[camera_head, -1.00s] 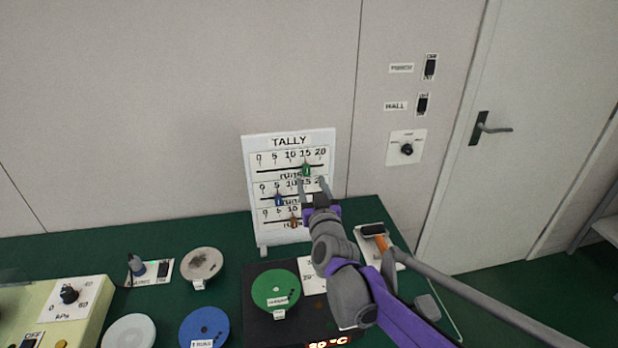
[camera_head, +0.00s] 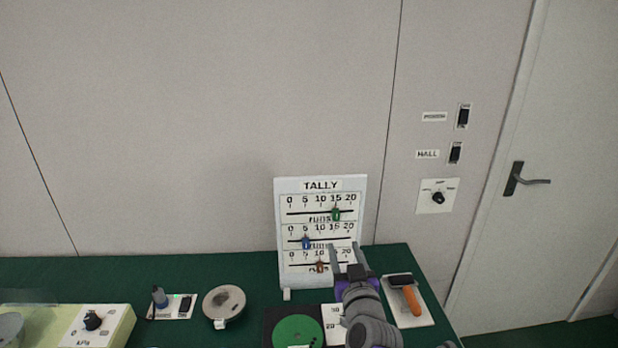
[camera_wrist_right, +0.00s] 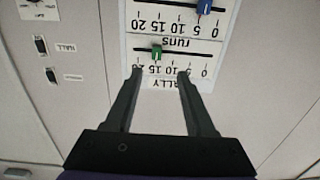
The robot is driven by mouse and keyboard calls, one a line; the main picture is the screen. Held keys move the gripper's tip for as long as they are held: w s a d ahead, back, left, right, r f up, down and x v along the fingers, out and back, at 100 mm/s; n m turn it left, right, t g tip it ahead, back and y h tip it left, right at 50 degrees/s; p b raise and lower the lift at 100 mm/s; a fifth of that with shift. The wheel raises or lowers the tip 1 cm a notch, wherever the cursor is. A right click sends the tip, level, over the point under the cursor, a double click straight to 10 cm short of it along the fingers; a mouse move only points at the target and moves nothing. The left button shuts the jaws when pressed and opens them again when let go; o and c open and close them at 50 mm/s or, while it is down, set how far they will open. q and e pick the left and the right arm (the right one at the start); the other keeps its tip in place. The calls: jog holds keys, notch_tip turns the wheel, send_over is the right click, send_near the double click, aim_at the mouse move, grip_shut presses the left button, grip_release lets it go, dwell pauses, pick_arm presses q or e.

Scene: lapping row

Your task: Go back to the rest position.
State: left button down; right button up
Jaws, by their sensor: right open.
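My right gripper (camera_head: 347,262) is open and empty, in front of the lower right part of the white tally board (camera_head: 284,230). Its two spread fingers (camera_wrist_right: 158,75) also show in the right wrist view, where the board appears upside down. The board carries a green slider (camera_head: 336,214) near 15 on the top row, a blue slider (camera_head: 305,243) near 5 on the middle row, and a red-brown slider (camera_head: 319,267) near 10 on the bottom row. The right end of the bottom row is partly hidden by my gripper. My left gripper is not in view.
Wall switches and a door (camera_head: 560,130) are at right.

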jog(key=s+d+f+g+p, duration=0.1)
jog(key=s+f+g, duration=0.3)
jog(key=s, duration=0.6)
jog(key=s+d+f+g+p, duration=0.2)
jog(key=s+f+g+p, duration=0.1)
jog(key=s, duration=0.6)
jog(key=s+d+f+g+p, duration=0.1)
jog(key=s+f+g, duration=0.4)
jog(key=s, duration=0.5)
jog(key=shift+s+d+f+p, duration=0.3)
jog(key=shift+d+f+p, duration=0.15)
jog(key=shift+p, duration=0.3)
dwell(1.7)
